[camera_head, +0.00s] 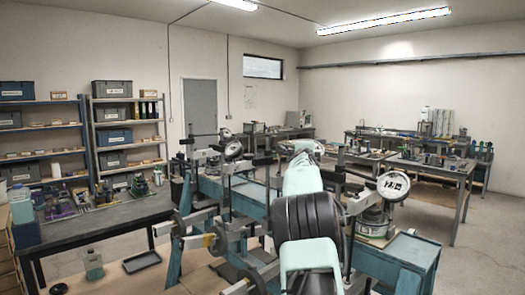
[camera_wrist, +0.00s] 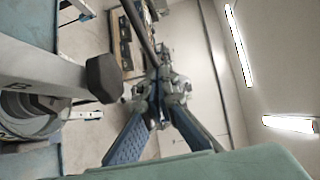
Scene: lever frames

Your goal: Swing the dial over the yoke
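A round white dial (camera_head: 393,185) with a dark rim stands at the right of the head view, on the arm of a lever frame, above a clear round cell (camera_head: 374,222). A second dial (camera_head: 233,150) sits on the lever frame at left. I cannot tell which part is the yoke; my arm hides the middle of the frames. In the wrist view my gripper (camera_wrist: 162,92) points away from the camera, its blue finger parts drawing together towards the far end. Whether it is open or shut is unclear, and I see nothing clearly held. In the head view my arm hides it.
In the wrist view a pale beam (camera_wrist: 42,70) with a dark knob (camera_wrist: 103,78) lies close at left, with a round cell (camera_wrist: 32,115) below. Floor is clear at far right.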

